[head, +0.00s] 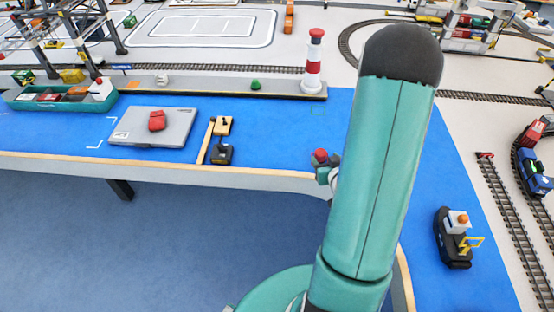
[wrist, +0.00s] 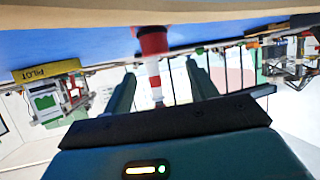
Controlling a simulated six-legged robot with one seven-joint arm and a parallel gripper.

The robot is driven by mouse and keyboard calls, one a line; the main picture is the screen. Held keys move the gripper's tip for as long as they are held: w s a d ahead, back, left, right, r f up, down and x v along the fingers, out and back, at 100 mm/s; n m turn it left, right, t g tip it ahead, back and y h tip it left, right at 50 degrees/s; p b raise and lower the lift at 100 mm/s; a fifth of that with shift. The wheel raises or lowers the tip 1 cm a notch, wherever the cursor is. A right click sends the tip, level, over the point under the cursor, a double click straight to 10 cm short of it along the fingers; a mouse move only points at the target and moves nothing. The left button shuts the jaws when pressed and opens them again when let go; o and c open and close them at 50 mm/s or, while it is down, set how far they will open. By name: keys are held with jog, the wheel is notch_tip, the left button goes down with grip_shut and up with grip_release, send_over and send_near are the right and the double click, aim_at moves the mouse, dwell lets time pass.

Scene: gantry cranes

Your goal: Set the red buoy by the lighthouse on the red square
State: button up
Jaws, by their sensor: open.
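The red-and-white lighthouse (head: 314,62) stands upright at the back edge of the blue surface. A small red rounded thing (head: 320,154), which looks like the buoy, shows just left of my arm at the near edge, among dark and green parts; I cannot tell where it ends. My arm hides part of the blue surface.
A grey slab (head: 140,133) with a red lump (head: 156,120) lies on the left, beside a black-and-yellow item (head: 221,153). A long boat (head: 62,96) is farther left. A black boat (head: 454,237) is at right. Blue surface between slab and lighthouse is mostly clear.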

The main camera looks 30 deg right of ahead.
jog(key=w+a+r+n+g, duration=0.1)
jog(key=w+a+r+g, duration=0.1)
jog(key=a+r, duration=0.5)
jog(key=w+a+r+n+g, duration=0.15)
jog(key=a+r, duration=0.35)
jog(key=r, duration=0.5)
jog(key=s+a+r+g+y, duration=0.1)
jog(key=s+a+r+y, duration=0.1)
jog(key=s+a+r, duration=0.3)
jog(key=s+a+r+n+g+y, duration=0.1)
jog(key=s+a+r+g+y, duration=0.1)
jog(key=s+a+r, duration=0.3)
jog(key=s+a, duration=0.4)
jog(key=a, duration=0.2)
jog(key=shift+s+a+r, duration=0.3)
jog(key=shift+r, duration=0.1)
